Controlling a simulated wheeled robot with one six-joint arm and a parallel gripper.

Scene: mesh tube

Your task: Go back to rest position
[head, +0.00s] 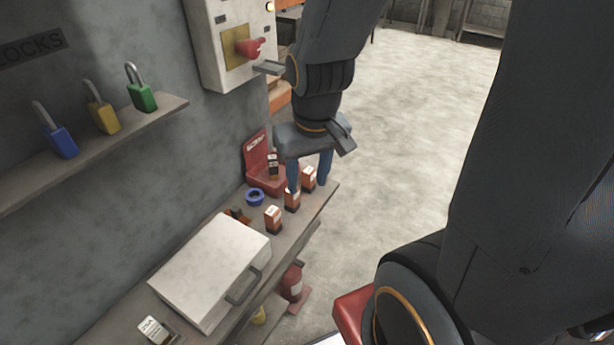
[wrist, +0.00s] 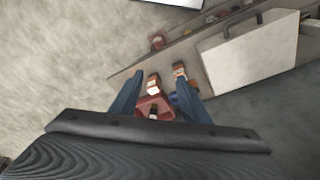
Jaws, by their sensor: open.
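My gripper (head: 309,180) is open, its two blue fingers pointing down over the far end of the workbench. In the head view its left finger overlaps a small orange and black box (head: 292,202), and another such box (head: 309,177) shows beside the right finger. In the wrist view the gripper (wrist: 158,95) has its fingers spread wide, with boxes on the bench showing between them. Nothing is visibly held. I cannot tell how high the fingertips are above the boxes.
A red open case (head: 259,165) stands against the wall, near a blue tape roll (head: 255,197). A third box (head: 273,219) and a white case (head: 210,268) are nearer. A shelf (head: 95,150) holds three padlocks. A panel with a red switch (head: 249,47) is on the wall. Open floor (head: 420,110) lies right.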

